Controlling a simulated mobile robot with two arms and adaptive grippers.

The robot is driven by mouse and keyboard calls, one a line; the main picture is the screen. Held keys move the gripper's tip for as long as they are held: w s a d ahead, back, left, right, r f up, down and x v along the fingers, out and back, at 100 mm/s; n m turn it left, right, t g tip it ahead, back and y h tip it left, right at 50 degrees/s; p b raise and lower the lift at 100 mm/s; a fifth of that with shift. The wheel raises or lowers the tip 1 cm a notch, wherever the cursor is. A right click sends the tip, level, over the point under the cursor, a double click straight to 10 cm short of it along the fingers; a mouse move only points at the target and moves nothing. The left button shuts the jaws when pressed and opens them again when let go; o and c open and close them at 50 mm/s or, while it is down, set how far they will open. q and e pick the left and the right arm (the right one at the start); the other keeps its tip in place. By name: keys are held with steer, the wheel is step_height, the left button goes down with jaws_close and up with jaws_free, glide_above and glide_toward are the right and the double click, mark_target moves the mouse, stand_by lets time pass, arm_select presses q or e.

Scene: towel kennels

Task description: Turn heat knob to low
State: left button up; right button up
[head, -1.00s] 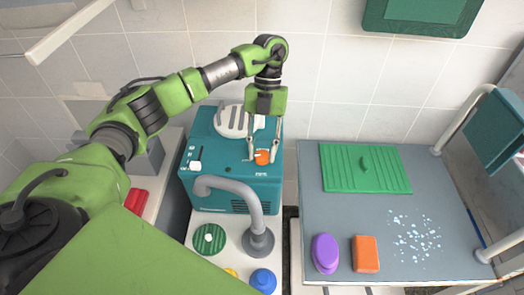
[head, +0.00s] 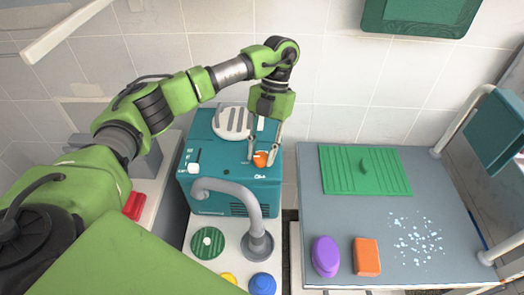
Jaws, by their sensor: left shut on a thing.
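The heat knob (head: 260,159) is orange and round, on the top right of a teal machine (head: 235,200). My left gripper (head: 262,158) reaches down from above with its fingers on either side of the knob, shut on it. The fingers cover part of the knob, and its exact pointer setting is too small to read. My right gripper is not in view.
A grey curved pipe (head: 240,193) rises in front of the machine. A grey table (head: 330,225) on the right holds a green ribbed mat (head: 364,170), a purple brush (head: 325,256) and an orange block (head: 366,256).

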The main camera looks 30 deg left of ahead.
arm_select(q)
steer(key=o, duration=1.1)
steer(key=v, duration=0.7)
steer(key=shift+r, duration=0.25)
